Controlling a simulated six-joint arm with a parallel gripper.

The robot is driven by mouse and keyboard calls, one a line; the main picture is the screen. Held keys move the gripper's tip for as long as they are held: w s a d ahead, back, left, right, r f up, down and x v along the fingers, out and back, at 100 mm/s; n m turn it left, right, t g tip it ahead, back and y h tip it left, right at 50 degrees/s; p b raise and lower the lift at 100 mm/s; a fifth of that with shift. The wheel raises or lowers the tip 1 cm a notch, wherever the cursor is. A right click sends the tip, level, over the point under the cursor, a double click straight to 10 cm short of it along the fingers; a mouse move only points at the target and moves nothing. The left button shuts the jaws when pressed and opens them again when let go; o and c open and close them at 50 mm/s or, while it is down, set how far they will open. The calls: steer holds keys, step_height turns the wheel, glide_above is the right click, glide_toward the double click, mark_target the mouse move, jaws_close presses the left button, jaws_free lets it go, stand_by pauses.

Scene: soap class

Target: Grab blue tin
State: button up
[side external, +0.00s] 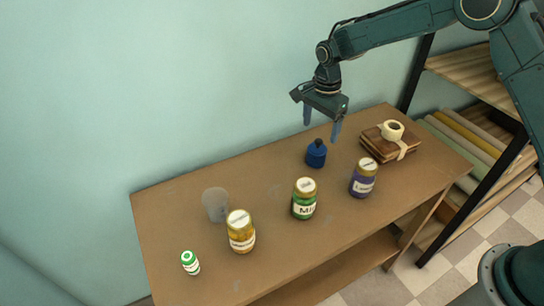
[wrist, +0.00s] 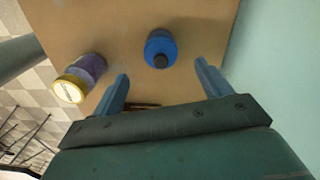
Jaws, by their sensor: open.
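The blue tin (side external: 316,154) stands upright on the brown table, a small round blue container with a dark knob on top. My gripper (side external: 321,128) is open and empty above it, its two blue fingers pointing down and apart. In the wrist view the blue tin (wrist: 161,47) shows beyond the fingertips of my gripper (wrist: 162,72), roughly centred between them and not visibly touched.
A purple jar (side external: 363,178) with a gold lid stands nearby; it also shows in the wrist view (wrist: 90,66). A green jar (side external: 304,199), yellow jar (side external: 241,232), grey cup (side external: 215,204) and small green-white container (side external: 190,263) stand leftward. Tape (side external: 391,130) lies on wooden boards (side external: 376,149).

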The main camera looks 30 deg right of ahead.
mark_target(318, 141)
steer(key=shift+f, duration=2.75)
steer(key=shift+d+f, duration=0.1)
steer(key=shift+f, duration=2.5)
steer(key=c, duration=1.2)
